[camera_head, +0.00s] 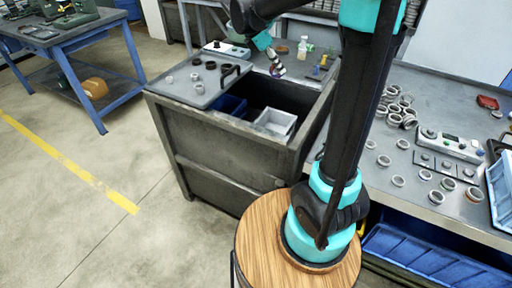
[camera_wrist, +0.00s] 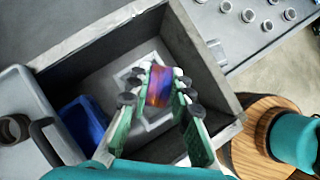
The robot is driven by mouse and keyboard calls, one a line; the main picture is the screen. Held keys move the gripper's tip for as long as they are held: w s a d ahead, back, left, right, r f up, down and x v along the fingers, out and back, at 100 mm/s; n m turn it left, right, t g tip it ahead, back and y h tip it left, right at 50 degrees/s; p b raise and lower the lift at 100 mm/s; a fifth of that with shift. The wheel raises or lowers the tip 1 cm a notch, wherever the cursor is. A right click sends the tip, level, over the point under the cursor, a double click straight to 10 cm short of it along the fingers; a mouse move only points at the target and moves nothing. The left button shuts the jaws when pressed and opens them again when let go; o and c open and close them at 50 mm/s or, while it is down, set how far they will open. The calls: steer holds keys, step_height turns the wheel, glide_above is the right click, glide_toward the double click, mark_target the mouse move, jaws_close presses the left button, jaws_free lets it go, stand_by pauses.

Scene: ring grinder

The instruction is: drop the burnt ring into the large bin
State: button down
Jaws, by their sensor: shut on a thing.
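The burnt ring (camera_wrist: 159,86), tinted purple, blue and orange, is between the fingertips of my gripper (camera_wrist: 158,92) in the wrist view. My gripper is shut on it. In the head view my gripper (camera_head: 277,66) is raised near the back of the large dark grey bin (camera_head: 312,118), pointing down; the ring is too small there to make out clearly. In the wrist view the open large bin (camera_wrist: 200,42) lies below the ring. The ring and fingers hide part of its inside.
Inside the bin are a blue box (camera_head: 232,105) and a light grey box (camera_head: 275,122); the latter (camera_wrist: 104,86) shows behind the ring in the wrist view. Dark rings (camera_head: 196,77) lie on the left ledge. Several metal rings (camera_head: 398,112) and a control box (camera_head: 448,145) are on the right bench.

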steer(key=shift+w+a+f, duration=0.1)
steer(key=shift+a+f, duration=0.05)
steer(key=shift+f, duration=0.35)
steer(key=shift+w+a+f, duration=0.1)
steer(key=shift+f, duration=1.3)
steer(key=c, duration=1.3)
jaws_free()
steer(key=v, duration=1.2)
